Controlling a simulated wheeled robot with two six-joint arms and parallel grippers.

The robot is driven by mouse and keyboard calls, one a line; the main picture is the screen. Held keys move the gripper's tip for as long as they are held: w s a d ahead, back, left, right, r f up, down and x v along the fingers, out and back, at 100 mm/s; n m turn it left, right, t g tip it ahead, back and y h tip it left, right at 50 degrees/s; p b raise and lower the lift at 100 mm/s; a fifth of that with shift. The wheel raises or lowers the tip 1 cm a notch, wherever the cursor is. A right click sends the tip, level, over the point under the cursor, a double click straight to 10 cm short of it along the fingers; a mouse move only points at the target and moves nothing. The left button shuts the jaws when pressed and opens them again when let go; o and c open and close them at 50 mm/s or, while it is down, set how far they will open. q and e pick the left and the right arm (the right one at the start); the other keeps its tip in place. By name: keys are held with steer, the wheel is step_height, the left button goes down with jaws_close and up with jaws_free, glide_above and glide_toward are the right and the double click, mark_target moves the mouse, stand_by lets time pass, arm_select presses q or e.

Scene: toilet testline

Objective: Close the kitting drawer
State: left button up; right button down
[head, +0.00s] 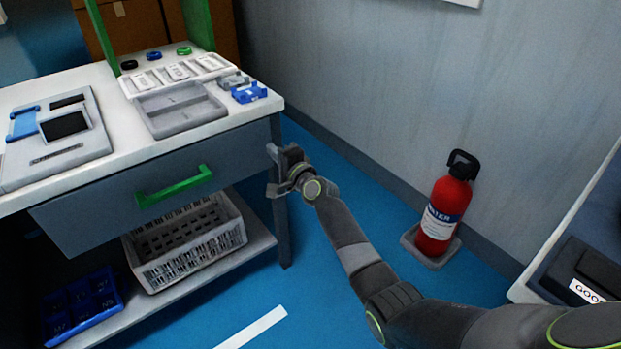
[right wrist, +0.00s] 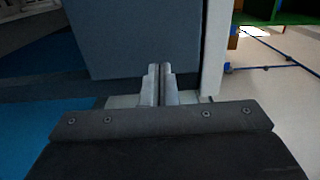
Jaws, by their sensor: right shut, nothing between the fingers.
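The kitting drawer (head: 105,205) has a grey front with a green bar handle (head: 175,186), under the white worktop at left in the head view. Its front lies close below the worktop's front edge. No drawer inside shows, and I cannot tell whether a small gap is left. My right gripper (head: 275,172) is at the right end of the drawer front, by the table's front right leg, right of the handle and apart from it. In the right wrist view its fingers (right wrist: 160,84) are together and empty, before a blue-grey panel (right wrist: 135,40). My left gripper is not in view.
The worktop (head: 110,155) carries a grey tray (head: 180,128), a white tray and a device. A lower shelf holds a white crate (head: 190,262) and a blue bin (head: 85,305). A red fire extinguisher (head: 443,210) stands at right by the wall. Blue floor (head: 310,285) is clear in front.

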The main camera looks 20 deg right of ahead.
steer(key=p+v, duration=0.3)
steer(key=v, duration=0.6)
steer(key=s+d+f+n+g+h, duration=0.25)
steer(key=s+f+n+g, duration=0.6)
steer(key=s+f, duration=1.3)
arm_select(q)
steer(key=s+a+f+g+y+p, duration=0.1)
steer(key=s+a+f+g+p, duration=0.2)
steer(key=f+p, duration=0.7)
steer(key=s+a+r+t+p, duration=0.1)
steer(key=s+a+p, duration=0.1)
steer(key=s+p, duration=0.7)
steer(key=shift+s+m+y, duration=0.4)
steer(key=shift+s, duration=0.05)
arm_select(e)
steer(key=s+d+f+n+g+h, duration=0.1)
steer(key=s+d+f+g, duration=0.1)
steer(key=s, duration=1)
steer(key=s+d+f+n+g+h, duration=0.1)
steer(key=s+d+f, duration=0.4)
steer(key=s, duration=0.7)
steer(key=s+d+f+n+g+h, duration=0.2)
steer(key=s+d+f+n+g, duration=0.1)
steer(key=s, duration=1)
steer(key=shift+d+f+g, duration=0.15)
steer(key=shift+f+g, duration=0.55)
steer(key=shift+g, duration=0.05)
